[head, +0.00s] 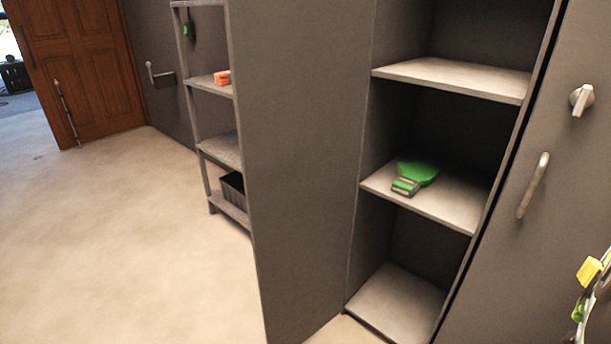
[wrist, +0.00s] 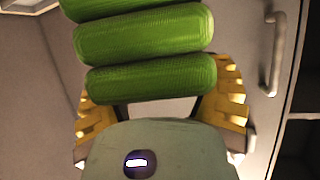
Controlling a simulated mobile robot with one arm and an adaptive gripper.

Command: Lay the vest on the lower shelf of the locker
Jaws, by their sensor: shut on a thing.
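A green bundle of thick padded rolls (wrist: 145,38), which looks like the folded vest, is held in my gripper (wrist: 162,98). The yellow fingers are shut on it from both sides. In the head view only a yellow fingertip of my gripper (head: 589,270) and a bit of green show at the right edge. The open locker (head: 305,160) stands left of my gripper. Its upper shelf (head: 450,78) is empty. Its lower shelf (head: 445,205) bears a green thing with a grey-banded end (head: 415,176), with bare room beside it. The locker floor (head: 398,302) is empty.
The locker door (head: 560,200), with a handle (head: 533,185) and a latch knob, is swung open at the right, near my gripper. A grey rack (head: 222,150) with an orange item and a dark bin stands behind the locker's left side. The floor at left is clear.

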